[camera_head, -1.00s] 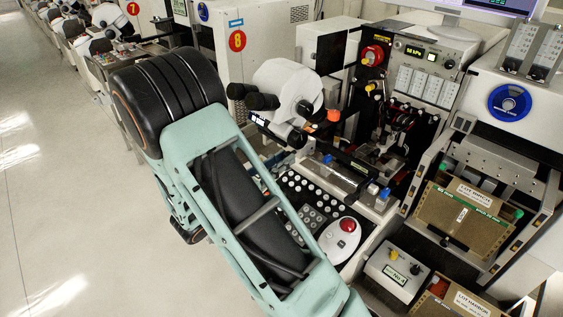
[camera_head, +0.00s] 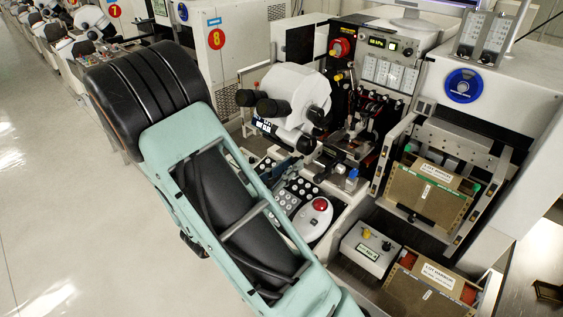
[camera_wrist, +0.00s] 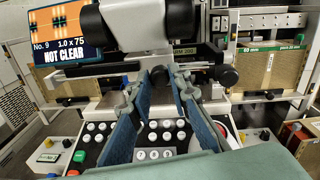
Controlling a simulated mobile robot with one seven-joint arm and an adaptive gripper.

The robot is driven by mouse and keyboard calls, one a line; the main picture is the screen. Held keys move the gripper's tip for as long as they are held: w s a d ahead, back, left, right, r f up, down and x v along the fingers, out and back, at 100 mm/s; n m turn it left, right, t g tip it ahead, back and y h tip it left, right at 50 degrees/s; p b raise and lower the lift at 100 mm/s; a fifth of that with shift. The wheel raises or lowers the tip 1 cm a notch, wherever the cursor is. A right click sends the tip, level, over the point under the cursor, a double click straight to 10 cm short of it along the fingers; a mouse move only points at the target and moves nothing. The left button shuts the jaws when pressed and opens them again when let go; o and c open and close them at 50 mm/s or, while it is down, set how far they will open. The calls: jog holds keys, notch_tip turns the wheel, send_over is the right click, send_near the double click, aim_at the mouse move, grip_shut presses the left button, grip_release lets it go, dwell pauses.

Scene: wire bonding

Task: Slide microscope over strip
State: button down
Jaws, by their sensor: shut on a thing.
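The white microscope (camera_head: 298,92) with black eyepieces stands over the bench at the left of the bonder's work stage (camera_head: 352,145). Its pale body (camera_wrist: 140,22) and black parts fill the top middle of the wrist view. My gripper (camera_wrist: 161,80) has two blue-padded fingers reaching up to a dark part under the microscope, and it is shut on that microscope grip. In the head view the gripper (camera_head: 286,166) is partly hidden behind my arm, below the microscope. I cannot make out the strip clearly; the microscope hides part of the stage.
A screen (camera_wrist: 68,38) reads "NOT CLEAR". A button panel (camera_head: 297,192) and a red-button pod (camera_head: 315,215) lie below the microscope. A horizontal rail (camera_wrist: 90,73) runs behind the fingers. Brown lot boxes (camera_head: 425,195) stand at the right. The floor at left is clear.

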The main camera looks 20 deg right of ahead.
jog(key=c, duration=1.8)
grip_release()
jog(key=shift+a, duration=0.1)
jog(key=v, duration=1.2)
jog(key=shift+s, duration=0.1)
